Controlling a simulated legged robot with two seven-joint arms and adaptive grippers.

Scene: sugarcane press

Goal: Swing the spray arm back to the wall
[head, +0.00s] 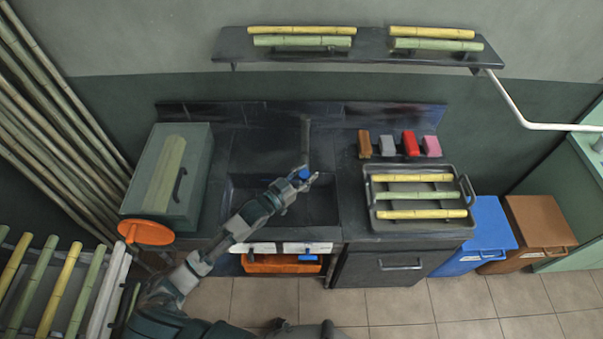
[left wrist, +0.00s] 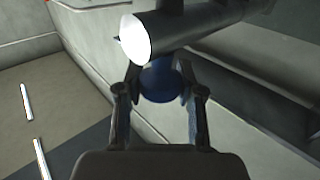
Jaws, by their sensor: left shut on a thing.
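The spray arm (head: 306,140) is a thin dark bar in the head view. It runs from the back wall of the sink unit out over the dark sink toward my left gripper (head: 308,178). A blue grip (head: 302,173) shows at the fingers. In the left wrist view my left gripper (left wrist: 160,95) is shut on this blue grip (left wrist: 160,82), with one finger on each side. A dark cylinder with a bright white end (left wrist: 136,38) lies just beyond it. The gripper hides part of the joint between grip and bar. My right gripper is not in view.
A green box press (head: 196,195) with an orange wheel (head: 146,232) stands left of the sink (head: 325,212). A tray (head: 379,212) of cane pieces and several coloured blocks sit to the right. A shelf (head: 368,45) with cane hangs above.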

